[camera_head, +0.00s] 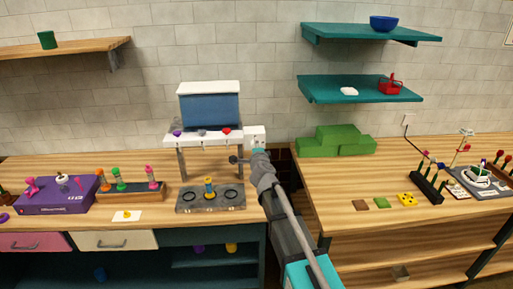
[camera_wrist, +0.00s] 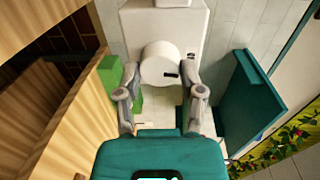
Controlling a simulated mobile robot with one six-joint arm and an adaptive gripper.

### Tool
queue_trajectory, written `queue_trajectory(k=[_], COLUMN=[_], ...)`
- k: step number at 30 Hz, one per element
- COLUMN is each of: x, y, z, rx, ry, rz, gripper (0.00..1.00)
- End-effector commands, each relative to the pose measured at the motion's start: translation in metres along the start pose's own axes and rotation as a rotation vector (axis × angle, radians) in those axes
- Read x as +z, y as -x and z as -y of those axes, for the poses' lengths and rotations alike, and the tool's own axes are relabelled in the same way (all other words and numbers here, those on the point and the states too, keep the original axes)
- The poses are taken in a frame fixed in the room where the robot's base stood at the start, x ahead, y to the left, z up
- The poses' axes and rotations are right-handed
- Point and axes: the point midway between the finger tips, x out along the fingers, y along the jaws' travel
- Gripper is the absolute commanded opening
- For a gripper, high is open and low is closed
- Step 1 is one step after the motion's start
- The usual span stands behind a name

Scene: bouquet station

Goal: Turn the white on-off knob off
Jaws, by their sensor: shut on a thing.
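The white knob (camera_wrist: 160,62) is a round cylinder with a short black mark on its face, towards the lower right in the wrist view. It sits on a white box (camera_wrist: 198,22) on the wall, which also shows in the head view (camera_head: 255,133). My gripper (camera_wrist: 161,75) has one finger on each side of the knob and is shut on it. In the head view my gripper (camera_head: 257,155) is up against the lower part of the box and hides the knob.
Left of the box stands a white rack (camera_head: 208,134) with a blue panel (camera_head: 210,108). Green blocks (camera_head: 336,141) lie on the right counter (camera_head: 340,190). Teal shelves (camera_head: 360,95) hang at the upper right. A gap separates the two counters.

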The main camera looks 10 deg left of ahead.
Motion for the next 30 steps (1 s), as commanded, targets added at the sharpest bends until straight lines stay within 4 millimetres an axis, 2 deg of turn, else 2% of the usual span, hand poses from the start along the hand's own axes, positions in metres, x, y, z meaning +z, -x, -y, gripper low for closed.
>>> queue_trajectory(k=[9, 24, 25, 30], x=[0.0011, 0.0010, 0.0009, 0.0006], y=[-0.0010, -0.0010, -0.0010, -0.0006], z=[0.0006, 0.0007, 0.0007, 0.0006], rx=[0.001, 0.001, 0.001, 0.001], ry=[0.141, 0.164, 0.164, 0.162], rz=[-0.008, -0.010, -0.010, -0.010], gripper=[0.03, 0.03, 0.56, 0.86])
